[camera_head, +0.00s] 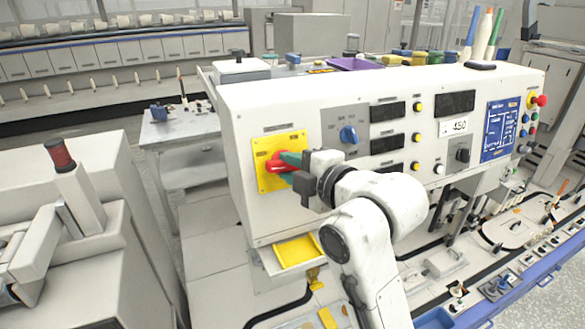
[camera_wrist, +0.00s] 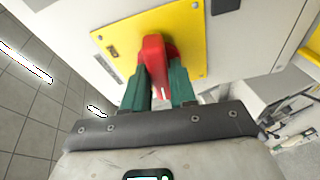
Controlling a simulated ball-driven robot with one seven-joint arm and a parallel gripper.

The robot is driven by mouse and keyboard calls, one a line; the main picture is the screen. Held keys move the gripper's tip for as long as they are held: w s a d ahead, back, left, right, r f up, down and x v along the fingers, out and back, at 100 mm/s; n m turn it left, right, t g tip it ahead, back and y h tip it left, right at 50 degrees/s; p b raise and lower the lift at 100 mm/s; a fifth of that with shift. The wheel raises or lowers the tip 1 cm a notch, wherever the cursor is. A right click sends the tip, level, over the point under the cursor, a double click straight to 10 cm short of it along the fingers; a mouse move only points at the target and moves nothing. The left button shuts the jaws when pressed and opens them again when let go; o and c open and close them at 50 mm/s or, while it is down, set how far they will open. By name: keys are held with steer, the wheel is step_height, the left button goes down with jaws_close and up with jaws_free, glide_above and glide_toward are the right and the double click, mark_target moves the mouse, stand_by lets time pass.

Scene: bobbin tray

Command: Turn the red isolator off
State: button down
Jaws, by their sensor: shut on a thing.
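The red isolator (camera_head: 274,166) is a red rotary handle on a yellow plate (camera_head: 265,183) at the left end of the white control panel. In the wrist view the red handle (camera_wrist: 154,52) stands out from the yellow plate (camera_wrist: 187,36). My gripper (camera_head: 285,167) reaches it from the right in the head view. Its green fingers (camera_wrist: 161,82) lie on both sides of the handle and are shut on it. The fingers hide part of the handle's sides. The handle's on or off marking cannot be read.
A blue selector knob (camera_head: 348,134) sits on the panel (camera_head: 236,115) right of the plate. A red emergency button (camera_head: 540,100) is at the far right. A yellow drawer (camera_head: 297,251) juts out below my gripper. A grey side table (camera_head: 175,130) stands at the left, with open floor nearby.

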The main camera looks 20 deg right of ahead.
steer(key=shift+n, duration=0.6)
steer(key=shift+g, duration=0.3)
steer(key=c, duration=1)
jaws_free()
steer(key=p+v, duration=0.3)
steer(key=v, duration=0.7)
steer(key=shift+s+p, duration=0.3)
steer(key=shift+s, duration=0.05)
